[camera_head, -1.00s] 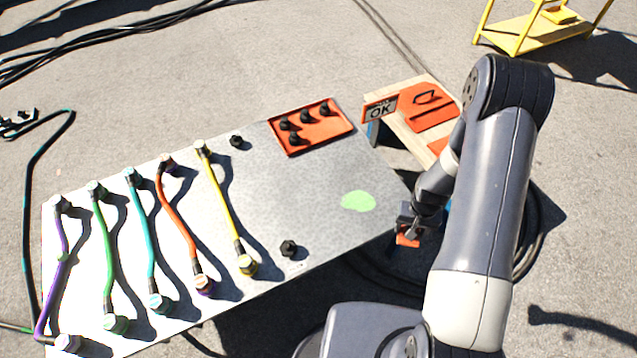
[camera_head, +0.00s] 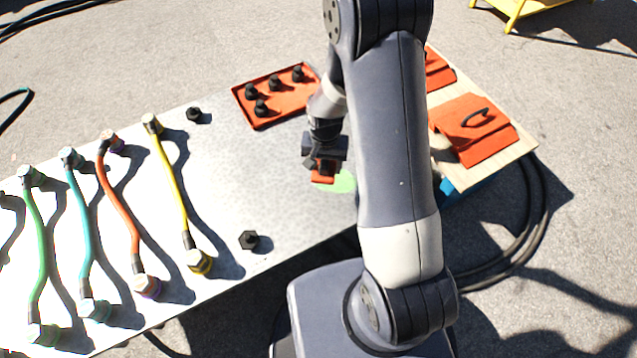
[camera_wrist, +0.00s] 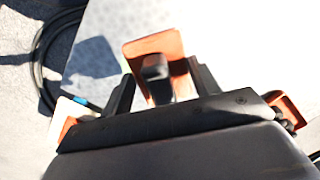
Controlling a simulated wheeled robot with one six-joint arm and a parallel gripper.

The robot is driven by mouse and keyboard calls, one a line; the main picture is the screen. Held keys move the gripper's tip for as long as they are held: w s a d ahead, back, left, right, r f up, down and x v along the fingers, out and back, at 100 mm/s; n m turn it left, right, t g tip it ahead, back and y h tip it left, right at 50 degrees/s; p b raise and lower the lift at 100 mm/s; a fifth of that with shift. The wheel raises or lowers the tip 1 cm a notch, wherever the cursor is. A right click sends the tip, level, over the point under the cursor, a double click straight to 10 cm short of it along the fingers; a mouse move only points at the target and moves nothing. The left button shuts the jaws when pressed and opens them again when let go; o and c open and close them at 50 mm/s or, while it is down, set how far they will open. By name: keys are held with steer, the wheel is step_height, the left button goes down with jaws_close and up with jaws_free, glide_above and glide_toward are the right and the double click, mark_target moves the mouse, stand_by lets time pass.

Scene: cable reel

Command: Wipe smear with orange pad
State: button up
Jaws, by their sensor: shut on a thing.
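The green smear (camera_head: 341,182) is a pale green patch on the grey metal table. My gripper (camera_head: 324,165) is over its left part and hides some of it. The gripper is shut on the orange pad (camera_head: 322,178), which shows below the fingers at the smear's left edge. In the wrist view the orange pad (camera_wrist: 150,46) lies between the fingers with a dark handle (camera_wrist: 157,76) on top. I cannot tell whether the pad touches the table. The smear is not visible in the wrist view.
An orange tray (camera_head: 244,106) with several black caps stands behind the gripper. Loose black caps (camera_head: 248,240) lie on the table (camera_head: 290,220). Several coloured cables (camera_head: 172,185) lie at left. A wooden stand (camera_head: 500,168) with orange pieces is at right.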

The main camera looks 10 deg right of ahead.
mark_target(319, 173)
steer(key=f+b, duration=0.1)
steer(key=a+f+m+b, duration=0.1)
steer(key=b, duration=0.1)
steer(key=shift+s+f, duration=0.1)
steer(key=shift+f, duration=0.05)
steer(key=b, duration=0.2)
steer(key=shift+s+a+f+m+b, duration=0.15)
steer(key=shift+s+a+m+b, duration=0.1)
steer(key=shift+m+b, duration=0.15)
steer(key=shift+f, duration=0.1)
